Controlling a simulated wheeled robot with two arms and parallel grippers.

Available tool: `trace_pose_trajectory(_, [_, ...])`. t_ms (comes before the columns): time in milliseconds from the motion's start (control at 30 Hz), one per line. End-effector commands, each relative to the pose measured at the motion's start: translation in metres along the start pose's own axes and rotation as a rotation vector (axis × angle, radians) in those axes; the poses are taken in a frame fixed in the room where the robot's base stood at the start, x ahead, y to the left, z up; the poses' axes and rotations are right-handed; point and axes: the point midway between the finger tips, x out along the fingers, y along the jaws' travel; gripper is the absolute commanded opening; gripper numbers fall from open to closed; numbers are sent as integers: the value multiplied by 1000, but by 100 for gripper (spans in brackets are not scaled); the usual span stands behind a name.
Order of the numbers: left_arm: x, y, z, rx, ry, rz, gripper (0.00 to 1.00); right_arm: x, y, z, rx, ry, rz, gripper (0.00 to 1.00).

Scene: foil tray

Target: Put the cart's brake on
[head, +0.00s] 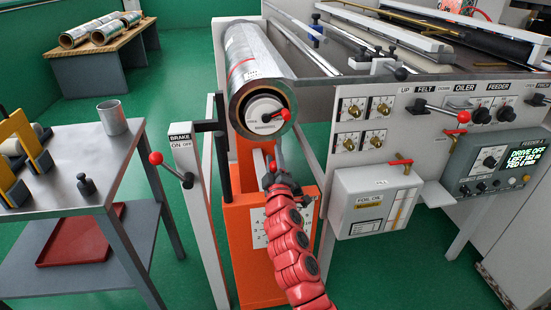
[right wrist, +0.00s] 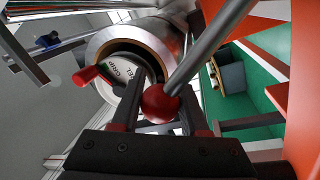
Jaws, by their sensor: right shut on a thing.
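The orange cart (head: 243,225) stands in the middle of the head view, under a large foil roll (head: 252,55). Left of it, a pale post has a sign (head: 180,141) reading BRAKE, ON, OFF. A brake lever with a red ball (head: 155,158) leans left from this post, toward the ON side. My right gripper (head: 268,178) is well right of that lever, below the roll's end. In the right wrist view it is shut on a red ball knob (right wrist: 160,103) at the end of a grey rod (right wrist: 210,45). My left gripper is not in view.
The roll's end has a chuck (head: 264,110) with a red-tipped handle (right wrist: 86,75). A steel table (head: 85,160) with a metal cup (head: 112,118) stands left. The machine panel (head: 400,110) and a foil oil box (head: 375,200) are right. Green floor shows between table and cart.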

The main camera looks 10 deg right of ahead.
Motion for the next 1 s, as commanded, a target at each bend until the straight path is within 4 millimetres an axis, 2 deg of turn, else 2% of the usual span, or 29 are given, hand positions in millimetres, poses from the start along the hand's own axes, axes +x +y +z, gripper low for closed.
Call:
trace_pose_trajectory(267, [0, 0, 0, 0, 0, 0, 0, -1, -3, 0, -1, 0, -4, 0])
trace_pose_trajectory(300, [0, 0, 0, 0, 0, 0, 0, -1, -3, 0, -1, 0, -5, 46])
trace_pose_trajectory(367, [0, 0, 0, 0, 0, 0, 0, -1, -3, 0, -1, 0, -5, 56])
trace_pose_trajectory(733, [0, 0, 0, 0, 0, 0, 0, -6, -2, 0, -2, 0, -3, 56])
trace_pose_trajectory(867, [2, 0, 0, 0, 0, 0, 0, -23, -1, 0, -2, 1, -1, 56])
trace_pose_trajectory(1000, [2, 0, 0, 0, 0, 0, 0, -53, -2, 0, -3, 3, -3, 56])
